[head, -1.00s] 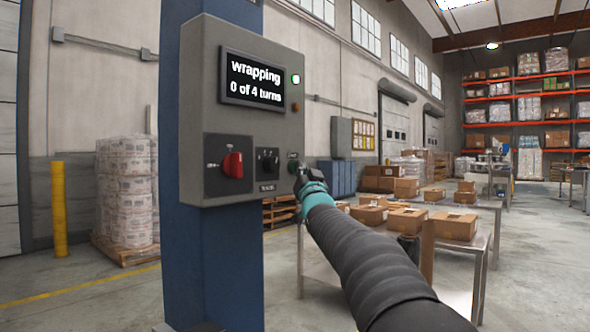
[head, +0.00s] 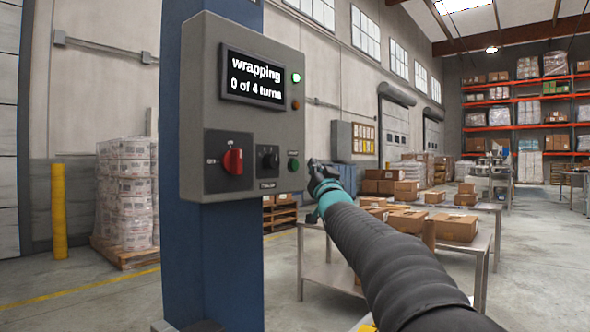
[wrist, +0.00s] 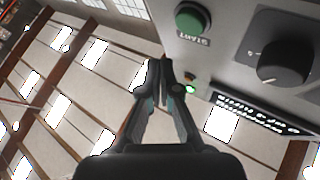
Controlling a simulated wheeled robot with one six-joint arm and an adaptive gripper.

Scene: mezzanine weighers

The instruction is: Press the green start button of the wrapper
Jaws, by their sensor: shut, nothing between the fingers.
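The wrapper's grey control box (head: 240,60) is mounted on a blue column. Its green start button (head: 293,165) is at the lower right of the panel and uncovered. The button also shows in the wrist view (wrist: 192,18), above a label reading START upside down. The screen (head: 252,77) reads "wrapping 0 of 4 turns" and a green lamp (head: 296,78) is lit. My gripper (head: 313,164) is shut and empty, just right of the button and apart from it. Its closed fingertips show in the wrist view (wrist: 163,65), below and left of the button.
A red rotary switch (head: 233,162) and a black knob (head: 268,158) sit left of the button. A table (head: 330,275) with cardboard boxes (head: 456,226) stands behind my arm. A wrapped pallet load (head: 125,190) and a yellow post (head: 59,210) are at the left.

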